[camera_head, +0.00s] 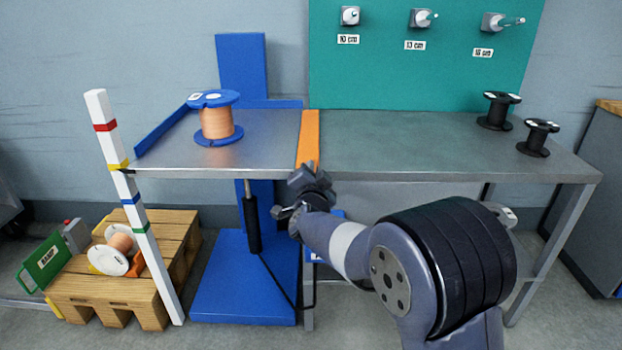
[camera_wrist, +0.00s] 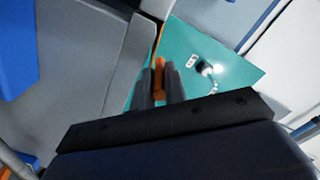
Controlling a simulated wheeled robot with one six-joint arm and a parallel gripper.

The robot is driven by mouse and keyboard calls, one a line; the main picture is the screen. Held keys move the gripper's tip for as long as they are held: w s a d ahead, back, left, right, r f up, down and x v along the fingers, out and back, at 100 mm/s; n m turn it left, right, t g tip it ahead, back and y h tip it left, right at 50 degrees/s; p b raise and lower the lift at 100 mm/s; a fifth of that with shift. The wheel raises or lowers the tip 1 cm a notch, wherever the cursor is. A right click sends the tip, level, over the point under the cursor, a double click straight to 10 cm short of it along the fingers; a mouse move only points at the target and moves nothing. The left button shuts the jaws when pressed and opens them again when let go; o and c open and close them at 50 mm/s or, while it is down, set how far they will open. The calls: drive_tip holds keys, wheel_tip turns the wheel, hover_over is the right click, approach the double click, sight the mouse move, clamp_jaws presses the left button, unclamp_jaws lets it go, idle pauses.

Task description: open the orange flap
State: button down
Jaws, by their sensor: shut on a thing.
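The orange flap (camera_head: 309,138) is a narrow strip along the seam between the lift platform (camera_head: 173,152) and the grey table (camera_head: 420,140) in the head view. My gripper (camera_head: 311,178) is at the flap's front end, and the dark jaws hide that end. In the wrist view my gripper (camera_wrist: 160,76) has an orange piece of the flap (camera_wrist: 159,68) between its two grey fingers. The gripper is shut on it. How far the flap is tilted is hard to tell.
A copper wire spool (camera_head: 216,124) with blue flanges stands on the platform. Two black spools (camera_head: 497,111) stand at the table's back right. A striped post (camera_head: 132,205) rises at the front left beside a wooden pallet (camera_head: 160,270). The table's middle is clear.

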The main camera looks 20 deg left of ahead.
drive_tip(key=shift+f+m+b, duration=0.25)
drive_tip(key=shift+m+b, duration=0.2)
drive_tip(key=shift+m, duration=0.15)
drive_tip(key=shift+d, duration=0.1)
drive_tip(key=c, duration=1.5)
unclamp_jaws()
drive_tip(key=shift+o, duration=0.2)
drive_tip(key=p+v, duration=0.2)
drive_tip(key=v, duration=0.8)
drive_tip(key=shift+s, duration=0.4)
drive_tip(key=shift+w, duration=0.1)
drive_tip(key=b+x, duration=0.2)
drive_tip(key=x, duration=0.8)
drive_tip(key=shift+w, duration=0.35)
